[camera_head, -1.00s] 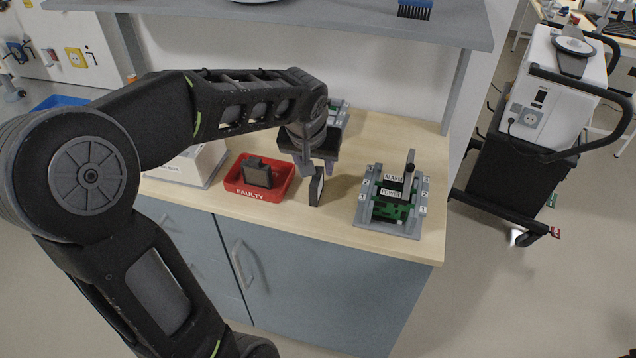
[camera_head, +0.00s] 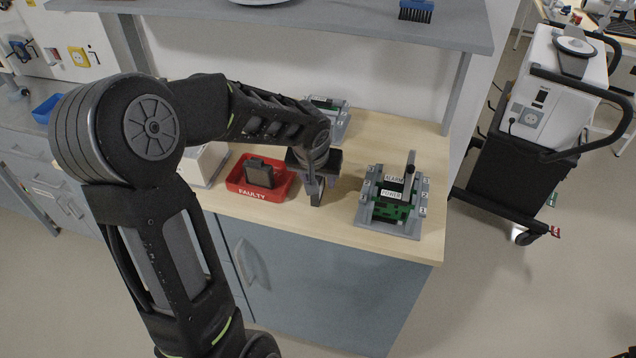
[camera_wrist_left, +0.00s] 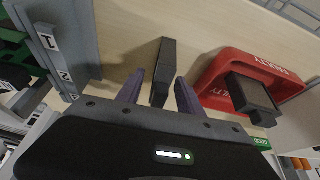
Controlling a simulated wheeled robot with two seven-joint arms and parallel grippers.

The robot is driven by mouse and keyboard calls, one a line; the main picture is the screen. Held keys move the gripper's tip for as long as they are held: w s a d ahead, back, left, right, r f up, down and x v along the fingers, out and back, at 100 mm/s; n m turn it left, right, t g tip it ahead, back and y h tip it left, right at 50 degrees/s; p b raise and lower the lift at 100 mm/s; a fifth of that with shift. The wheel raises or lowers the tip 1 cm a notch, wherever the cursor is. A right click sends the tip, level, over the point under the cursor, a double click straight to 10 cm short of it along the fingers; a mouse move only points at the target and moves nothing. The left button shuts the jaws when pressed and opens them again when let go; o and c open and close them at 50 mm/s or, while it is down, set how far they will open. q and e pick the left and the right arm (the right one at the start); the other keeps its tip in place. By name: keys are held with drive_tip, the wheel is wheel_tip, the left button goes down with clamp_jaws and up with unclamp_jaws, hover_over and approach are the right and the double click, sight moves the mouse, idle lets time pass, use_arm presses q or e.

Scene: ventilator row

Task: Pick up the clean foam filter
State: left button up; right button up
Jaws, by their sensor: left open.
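No clearly recognisable foam filter shows in these views; I cannot tell if either dark block is one. A dark, narrow slab (camera_wrist_left: 165,70) stands on the bench top in the left wrist view. My left gripper (camera_head: 314,192) points down at the slab's place, between the red tray and the grey rack. In the left wrist view its open fingers (camera_wrist_left: 160,88) have the slab between their tips, with gaps showing; I see no grip. In the head view the gripper mostly hides the slab. My right gripper is not in view.
A red tray (camera_head: 233,185) marked FAULTY holds a dark block (camera_head: 259,173). It stands close to the left of the gripper. A grey rack (camera_head: 362,212) with green boards and ALARM and POWER labels stands to the right. A shelf (camera_head: 300,22) overhangs the bench (camera_head: 300,216).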

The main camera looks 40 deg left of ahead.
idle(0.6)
use_arm(q)
clamp_jaws()
idle(0.4)
